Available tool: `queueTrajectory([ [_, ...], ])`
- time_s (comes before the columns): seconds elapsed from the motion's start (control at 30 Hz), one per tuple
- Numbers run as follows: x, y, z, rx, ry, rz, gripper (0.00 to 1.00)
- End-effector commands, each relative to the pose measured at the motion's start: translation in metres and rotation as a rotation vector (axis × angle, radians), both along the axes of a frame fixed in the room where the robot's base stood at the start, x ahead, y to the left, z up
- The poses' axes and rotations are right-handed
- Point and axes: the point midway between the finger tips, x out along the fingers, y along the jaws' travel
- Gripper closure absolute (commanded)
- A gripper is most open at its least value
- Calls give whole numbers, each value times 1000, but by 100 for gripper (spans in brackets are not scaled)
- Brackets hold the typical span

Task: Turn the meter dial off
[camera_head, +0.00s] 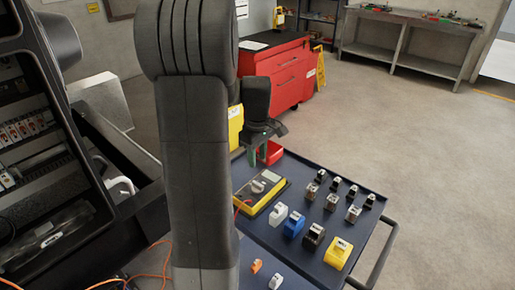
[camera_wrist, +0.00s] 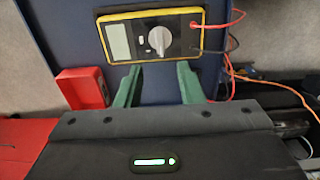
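A yellow-framed multimeter (camera_head: 262,190) lies on the dark blue cart tray (camera_head: 290,262), and it fills the upper middle of the wrist view (camera_wrist: 122,50). Its light grey meter dial (camera_wrist: 159,39) has a raised grip, standing roughly upright in the wrist picture; the markings around it are too small to read. My gripper (camera_head: 262,156) is above the tray's far end, near the meter. In the wrist view its green fingers (camera_wrist: 159,82) are spread apart with nothing between them, just below the meter's lower edge in the picture. My arm hides part of the tray.
Several connector blocks, including a blue one (camera_head: 293,224) and a yellow one (camera_head: 338,254), stand on the tray. An open genset cabinet (camera_head: 45,150) is at left. Floor at right is clear.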

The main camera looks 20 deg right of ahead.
Motion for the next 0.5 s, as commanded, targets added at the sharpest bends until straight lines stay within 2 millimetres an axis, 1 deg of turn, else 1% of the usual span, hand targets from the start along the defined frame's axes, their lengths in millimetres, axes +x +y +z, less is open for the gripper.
queueTrajectory([
  [0.03,0,0,9,-2,-3,0,65],
  [0.1,1,0,18,-1,-3,0,65],
  [0.2,0,0,26,0,0,0,65],
  [0.3,0,0,30,0,0,0,65],
  [0.5,0,0,31,0,0,0,65],
])
